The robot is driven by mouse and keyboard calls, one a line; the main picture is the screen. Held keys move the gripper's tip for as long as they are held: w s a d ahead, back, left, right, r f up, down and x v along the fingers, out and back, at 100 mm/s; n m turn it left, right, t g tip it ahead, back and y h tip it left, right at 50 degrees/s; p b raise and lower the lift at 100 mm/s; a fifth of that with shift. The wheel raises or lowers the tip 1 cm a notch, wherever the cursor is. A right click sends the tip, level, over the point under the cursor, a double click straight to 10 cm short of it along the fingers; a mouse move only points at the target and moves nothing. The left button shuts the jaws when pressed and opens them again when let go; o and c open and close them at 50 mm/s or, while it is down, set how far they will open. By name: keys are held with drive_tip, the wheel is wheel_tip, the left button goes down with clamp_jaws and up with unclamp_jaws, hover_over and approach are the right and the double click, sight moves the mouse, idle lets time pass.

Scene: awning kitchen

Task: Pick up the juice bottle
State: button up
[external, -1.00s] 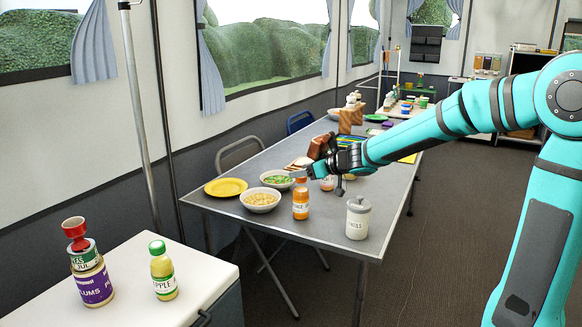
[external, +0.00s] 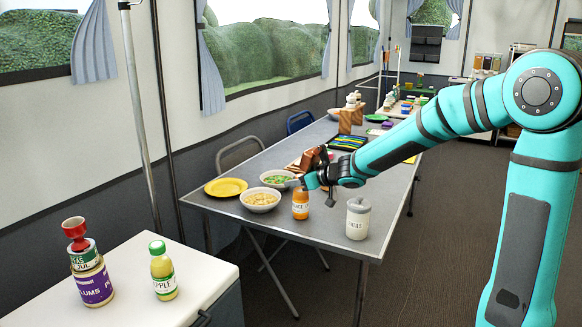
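An orange juice bottle (external: 300,207) stands upright near the front edge of the grey table; its top is hidden behind my gripper. My gripper (external: 313,190) is at the bottle's upper part, with one finger showing to the left and one to the right, spread apart. It looks open; I cannot tell whether a finger touches the bottle. A second bottle, labelled apple (external: 163,272), with a green cap, stands on the white counter at the lower left, far from my gripper.
On the grey table (external: 290,232) a white canister (external: 358,219) stands right of the orange bottle. A bowl of yellowish food (external: 260,200), a bowl of green food (external: 277,179) and a yellow plate (external: 226,187) lie to the left. Stacked cans (external: 93,284) stand on the white counter.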

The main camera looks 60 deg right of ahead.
clamp_jaws()
drive_tip(key=shift+r, duration=0.15)
